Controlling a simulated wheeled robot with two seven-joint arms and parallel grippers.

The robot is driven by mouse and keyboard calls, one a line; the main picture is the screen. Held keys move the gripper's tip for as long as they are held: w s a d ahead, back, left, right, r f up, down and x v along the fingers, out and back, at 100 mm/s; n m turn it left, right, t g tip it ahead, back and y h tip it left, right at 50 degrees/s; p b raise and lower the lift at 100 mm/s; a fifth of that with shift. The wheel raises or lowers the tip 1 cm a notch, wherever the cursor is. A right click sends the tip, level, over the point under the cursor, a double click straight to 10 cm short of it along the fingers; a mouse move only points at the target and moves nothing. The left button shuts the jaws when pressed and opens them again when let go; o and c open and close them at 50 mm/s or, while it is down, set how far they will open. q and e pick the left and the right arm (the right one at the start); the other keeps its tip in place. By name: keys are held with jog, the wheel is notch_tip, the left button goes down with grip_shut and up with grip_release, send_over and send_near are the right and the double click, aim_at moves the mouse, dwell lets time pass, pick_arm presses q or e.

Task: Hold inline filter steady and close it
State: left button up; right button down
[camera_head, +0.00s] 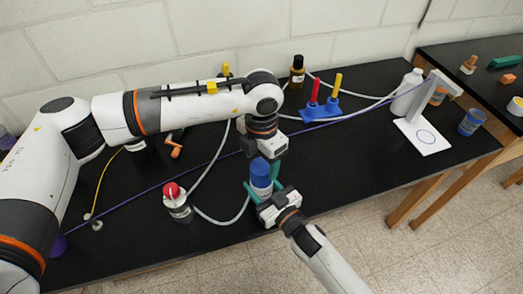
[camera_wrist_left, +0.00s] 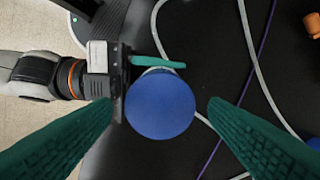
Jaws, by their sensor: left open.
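The inline filter (camera_head: 261,183) stands upright near the table's front edge, with a blue cap (camera_head: 261,168) on a pale body. In the left wrist view the round blue cap (camera_wrist_left: 160,104) fills the middle and hides most of the body. My left gripper (camera_wrist_left: 161,104) points down from above, its green fingers apart on both sides of the cap, with gaps visible. My right gripper (camera_head: 262,188) comes in from the front with green fingers around the lower body. One of its fingers (camera_wrist_left: 160,63) lies against the body; the other is hidden under the cap.
A red-capped bottle (camera_head: 177,203) stands to the left. Pale tubing (camera_head: 214,161) loops across the black table (camera_head: 340,160), and a purple cord (camera_head: 150,189) crosses it. Behind are a blue holder (camera_head: 321,112) with red and yellow pieces and a dark bottle (camera_head: 297,73). The table is mostly clear to the right.

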aim_at(261, 166)
pick_arm(q)
jog(key=shift+f, duration=2.6)
jog(key=shift+c, duration=0.6)
jog(key=c, duration=0.9)
jog(key=shift+m, duration=1)
jog(key=o, duration=1.1)
jog(key=shift+r, duration=0.1)
jog(key=shift+r, duration=2.2)
